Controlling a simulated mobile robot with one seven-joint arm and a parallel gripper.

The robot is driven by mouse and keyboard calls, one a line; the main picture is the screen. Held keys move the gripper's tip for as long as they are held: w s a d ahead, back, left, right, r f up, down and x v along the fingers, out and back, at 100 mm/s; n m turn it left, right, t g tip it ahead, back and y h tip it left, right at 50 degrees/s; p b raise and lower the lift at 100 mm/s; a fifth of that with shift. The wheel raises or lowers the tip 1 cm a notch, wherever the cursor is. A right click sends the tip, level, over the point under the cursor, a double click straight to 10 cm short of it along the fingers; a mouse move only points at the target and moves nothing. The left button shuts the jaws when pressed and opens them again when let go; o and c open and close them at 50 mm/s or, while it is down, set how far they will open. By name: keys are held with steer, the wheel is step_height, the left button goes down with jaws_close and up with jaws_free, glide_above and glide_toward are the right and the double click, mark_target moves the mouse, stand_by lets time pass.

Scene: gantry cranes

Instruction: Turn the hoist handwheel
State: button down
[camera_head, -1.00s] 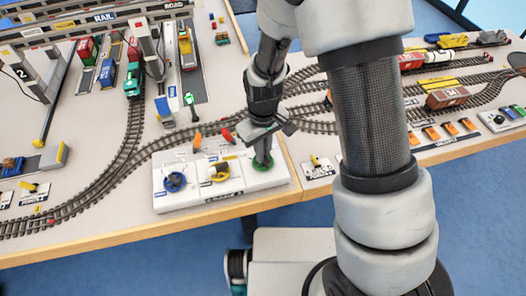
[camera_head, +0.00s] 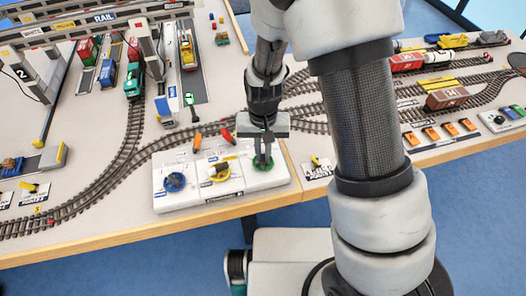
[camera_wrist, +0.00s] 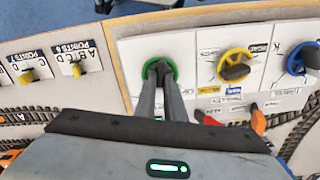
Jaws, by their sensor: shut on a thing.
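A white control panel (camera_head: 200,199) at the table's front edge bears three handwheels. The green handwheel (camera_head: 254,163) is at the right end in the head view and lies under my gripper (camera_head: 263,163). My gripper points down with its fingers shut on the middle of the green wheel. In the wrist view my fingertips (camera_wrist: 162,68) sit inside the green rim (camera_wrist: 145,68) and hide its centre. The yellow handwheel (camera_head: 219,172) and blue handwheel (camera_head: 174,182) stand to the left, untouched. I cannot read which label names the hoist.
Red (camera_head: 228,136) and orange (camera_head: 197,141) levers stand behind the wheels, close to my gripper. Curving track (camera_head: 115,160) runs behind the panel. Gantry cranes and trucks stand at the back left. A small points panel (camera_head: 318,166) lies right of the panel.

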mark_target(263, 156)
steer(key=shift+m, duration=0.3)
steer(key=c, duration=1.8)
jaws_free()
steer(key=shift+c, duration=0.2)
step_height(263, 156, up, 18)
steer(key=p, duration=0.2)
steer(key=shift+f, duration=0.25)
